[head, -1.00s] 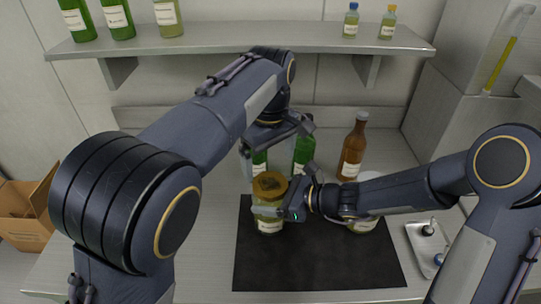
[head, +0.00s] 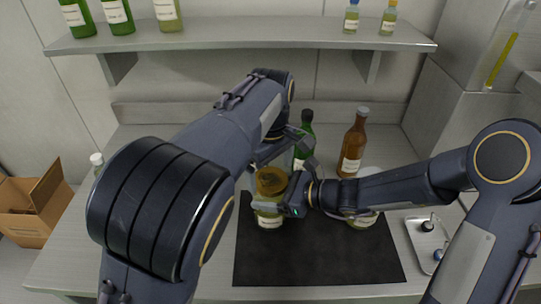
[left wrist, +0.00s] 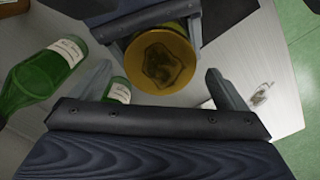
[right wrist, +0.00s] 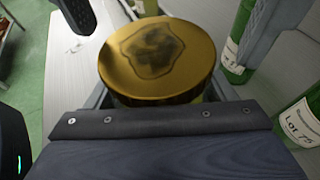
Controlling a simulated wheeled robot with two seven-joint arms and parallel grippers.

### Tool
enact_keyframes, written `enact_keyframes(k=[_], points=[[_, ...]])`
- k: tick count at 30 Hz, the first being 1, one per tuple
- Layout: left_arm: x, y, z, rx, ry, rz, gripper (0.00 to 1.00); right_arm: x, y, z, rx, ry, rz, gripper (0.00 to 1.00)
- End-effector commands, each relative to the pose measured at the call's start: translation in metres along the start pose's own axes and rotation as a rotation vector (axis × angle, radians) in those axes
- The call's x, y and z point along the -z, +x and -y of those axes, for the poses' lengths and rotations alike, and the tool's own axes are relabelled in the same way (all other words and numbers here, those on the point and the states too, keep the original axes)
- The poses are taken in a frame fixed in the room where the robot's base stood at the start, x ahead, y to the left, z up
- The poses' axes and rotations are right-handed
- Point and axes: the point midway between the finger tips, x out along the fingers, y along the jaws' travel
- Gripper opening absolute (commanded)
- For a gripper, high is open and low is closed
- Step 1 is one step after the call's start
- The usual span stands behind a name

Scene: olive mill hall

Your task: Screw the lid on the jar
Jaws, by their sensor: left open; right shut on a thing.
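The jar (head: 268,219) stands upright on the dark mat, greenish with a pale label. A gold lid (head: 270,182) with a dark patch sits on its top; it also shows in the right wrist view (right wrist: 157,58). How tightly it is seated I cannot tell. My right gripper (head: 277,207) is shut on the jar below the lid, from the right. My left gripper (head: 281,150) is open and empty, behind and above the jar. In the left wrist view the lid (left wrist: 161,62) lies beyond the spread fingers, apart from them.
The dark mat (head: 310,262) has clear room in front. A green bottle (head: 306,130) and a brown bottle (head: 353,145) stand behind. A small tray (head: 422,240) lies at right. A shelf (head: 250,37) runs above.

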Motion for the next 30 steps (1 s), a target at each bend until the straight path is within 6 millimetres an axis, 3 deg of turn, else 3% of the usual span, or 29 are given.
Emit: enact_keyframes(k=[6, 15, 25, 30], points=[[0.0, 0.018, 0.0, 0.0, -0.001, 0.0, 0.95, 0.001, 0.0, -0.001, -0.001, 0.0, -0.001, 0.13], [0.0, 0.02, 0.0, -0.001, -0.001, 0.0, 0.95, 0.001, 0.0, -0.001, -0.001, 0.0, -0.001, 0.13], [0.0, 0.02, 0.0, -0.001, -0.001, 0.0, 0.53, 0.001, 0.0, -0.001, -0.001, 0.0, -0.001, 0.13], [0.001, 0.02, 0.0, -0.002, 0.104, 0.004, 0.5, 0.001, 0.0, -0.001, -0.001, 0.0, -0.001, 0.13]])
